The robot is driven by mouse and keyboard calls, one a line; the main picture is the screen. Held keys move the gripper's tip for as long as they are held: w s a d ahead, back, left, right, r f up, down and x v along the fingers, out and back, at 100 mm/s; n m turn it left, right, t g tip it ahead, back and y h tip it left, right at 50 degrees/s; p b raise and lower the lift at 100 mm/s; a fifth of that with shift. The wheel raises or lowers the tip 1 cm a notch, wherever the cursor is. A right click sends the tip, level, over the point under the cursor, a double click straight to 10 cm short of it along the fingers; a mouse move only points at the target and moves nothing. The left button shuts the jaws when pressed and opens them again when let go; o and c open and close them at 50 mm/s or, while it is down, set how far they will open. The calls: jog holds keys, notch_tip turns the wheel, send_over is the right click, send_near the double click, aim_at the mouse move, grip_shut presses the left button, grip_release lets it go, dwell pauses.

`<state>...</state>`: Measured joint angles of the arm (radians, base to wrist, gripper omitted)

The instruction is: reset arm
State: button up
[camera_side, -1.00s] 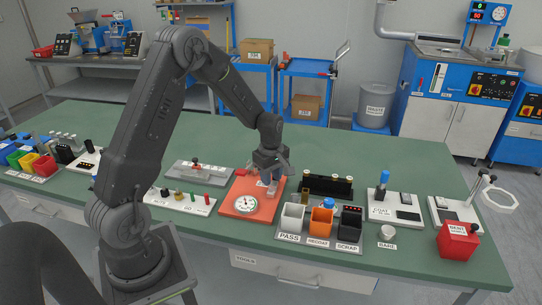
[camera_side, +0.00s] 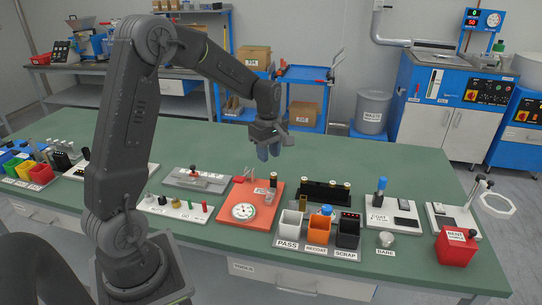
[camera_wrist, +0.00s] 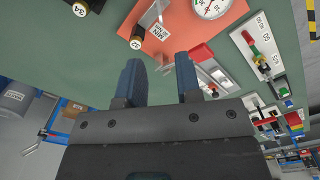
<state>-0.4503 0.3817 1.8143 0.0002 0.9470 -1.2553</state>
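My gripper (camera_side: 268,150) hangs in the air above and behind the orange plate (camera_side: 264,214). In the wrist view my gripper (camera_wrist: 159,65) has its two blue fingers apart, with nothing between them. The orange plate carries a round white dial gauge (camera_side: 243,211) and a small dark cylinder (camera_side: 273,180). In the wrist view the cylinder (camera_wrist: 137,42) has a pale numbered top and stands clear of the fingers.
The white PASS bin (camera_side: 290,225), orange RECOAT bin (camera_side: 319,226) and black SCRAP bin (camera_side: 347,231) stand right of the plate. A black rack (camera_side: 325,194) is behind them. A red box (camera_side: 457,246) stands at the right. The green bench (camera_side: 340,155) is clear behind these fixtures.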

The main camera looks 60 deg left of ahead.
jog(key=s+d+r+m+t, duration=0.2)
jog(key=s+d+r+m, duration=0.25)
jog(key=d+r, duration=0.25)
jog(key=s+d+r+m+t, duration=0.3)
jog(key=s+d+r+m, duration=0.2)
jog(key=s+d+m, duration=0.7)
jog(key=s+m, duration=0.3)
jog(key=shift+t, duration=0.3)
jog(key=shift+r, duration=0.1)
